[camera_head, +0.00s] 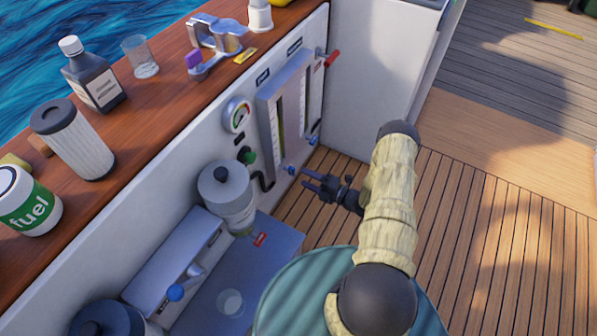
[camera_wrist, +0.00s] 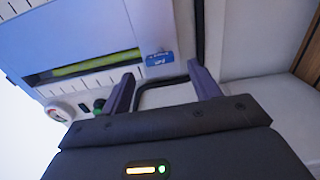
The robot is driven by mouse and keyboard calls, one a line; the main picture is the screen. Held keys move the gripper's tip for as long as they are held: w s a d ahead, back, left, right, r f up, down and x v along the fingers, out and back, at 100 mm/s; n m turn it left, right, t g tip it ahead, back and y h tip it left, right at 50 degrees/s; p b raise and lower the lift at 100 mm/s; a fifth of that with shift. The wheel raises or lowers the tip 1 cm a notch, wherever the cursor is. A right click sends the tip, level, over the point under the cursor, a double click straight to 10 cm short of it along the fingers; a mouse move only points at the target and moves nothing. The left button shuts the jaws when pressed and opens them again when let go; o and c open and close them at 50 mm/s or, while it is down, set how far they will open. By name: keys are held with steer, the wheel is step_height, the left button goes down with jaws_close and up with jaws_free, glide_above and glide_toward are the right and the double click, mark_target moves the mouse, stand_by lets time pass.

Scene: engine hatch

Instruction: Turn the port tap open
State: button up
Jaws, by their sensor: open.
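A grey gauge panel (camera_head: 270,128) with two upright sight tubes is on the white wall. A small dark label (camera_head: 262,76) sits above its left tube; its text is too small to read surely. A blue tap (camera_head: 290,170) is at the panel's lower left, another blue tap (camera_head: 313,140) at its lower right. I cannot tell surely which is the port tap. My gripper (camera_head: 306,180) is open and empty, just right of the lower-left tap, pointing at the wall. In the wrist view, a blue part (camera_wrist: 160,58) with small unreadable markings lies just beyond my fingertips (camera_wrist: 160,73), apparently untouched.
A red lever (camera_head: 332,58) is at the panel's upper right. A black hose (camera_head: 264,182) bends beside a green knob (camera_head: 248,156). A grey filter canister (camera_head: 228,190) stands left of my gripper. Bottles and tools sit on the wooden ledge (camera_head: 160,115). The plank floor (camera_head: 470,215) is clear.

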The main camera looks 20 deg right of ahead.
steer(key=p+v, duration=0.2)
steer(key=v, duration=0.9)
steer(key=shift+d+r, duration=0.1)
steer(key=w+d+r+m+g+h, duration=0.25)
steer(key=w+r+m+h, duration=0.6)
steer(key=w+r, duration=0.5)
steer(key=s+a+r+m+g+h, duration=0.2)
steer(key=s+a+r+m, duration=0.15)
steer(key=r+m, duration=0.35)
steer(key=s+a+r+m+g+h, duration=0.2)
steer(key=s+a+r+m+h, duration=0.15)
steer(key=r, duration=0.45)
steer(key=s+a+r+m+g+y, duration=0.1)
steer(key=s+a+r+m+g, duration=0.2)
steer(key=s, duration=0.5)
steer(key=s+a+r+m+g, duration=0.1)
steer(key=s+a+r+m, duration=0.35)
steer(key=s, duration=0.45)
steer(key=w+p+v, duration=0.3)
steer(key=p+v, duration=1.5)
steer(key=p, duration=0.1)
steer(key=w+r+p+v, duration=0.1)
steer(key=w+p+v, duration=0.3)
steer(key=p+v, duration=1.4)
steer(key=shift+w+d+r+m+p, duration=0.15)
steer(key=shift+w+r+m+p, duration=0.25)
steer(key=shift+p, duration=0.25)
